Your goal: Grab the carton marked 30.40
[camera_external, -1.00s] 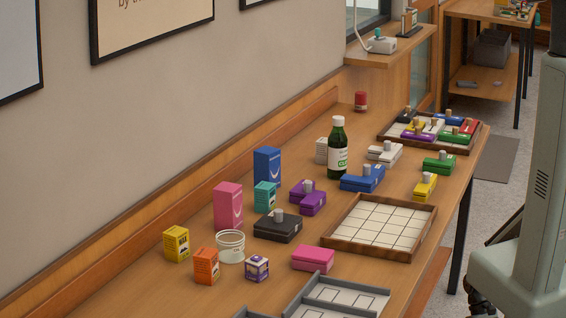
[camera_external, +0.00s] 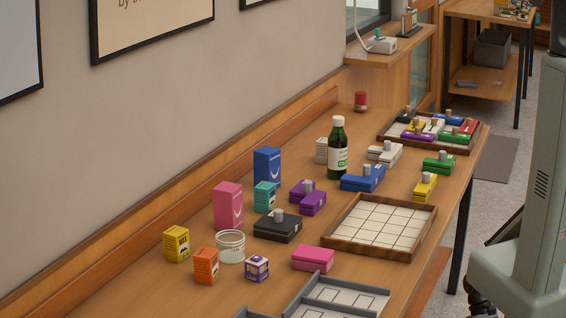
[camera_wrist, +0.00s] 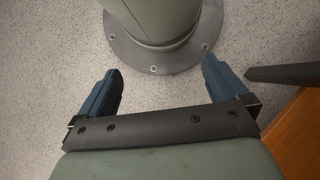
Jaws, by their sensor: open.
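Several cartons stand on the wooden table in the external view: a tall blue one (camera_external: 267,178), a tall pink one (camera_external: 228,205), a teal one (camera_external: 264,197), a yellow one (camera_external: 176,244), an orange one (camera_external: 206,266), a small purple-and-white one (camera_external: 257,268) and a white one (camera_external: 321,150) beside the bottle. Their print is too small to read, so I cannot tell which is marked 30.40. My gripper (camera_wrist: 161,90) shows in the wrist view, its two blue fingers wide apart and empty. Below it are the grey floor and my base, with no carton in that view.
A white tub (camera_external: 230,247) stands between the cartons. A dark green bottle (camera_external: 338,150), knobbed blocks such as a black one (camera_external: 277,228), and a flat pink block (camera_external: 313,258) are nearby. A wood-rimmed grid tray (camera_external: 431,232) and a grey divided tray (camera_external: 290,306) lie towards the front.

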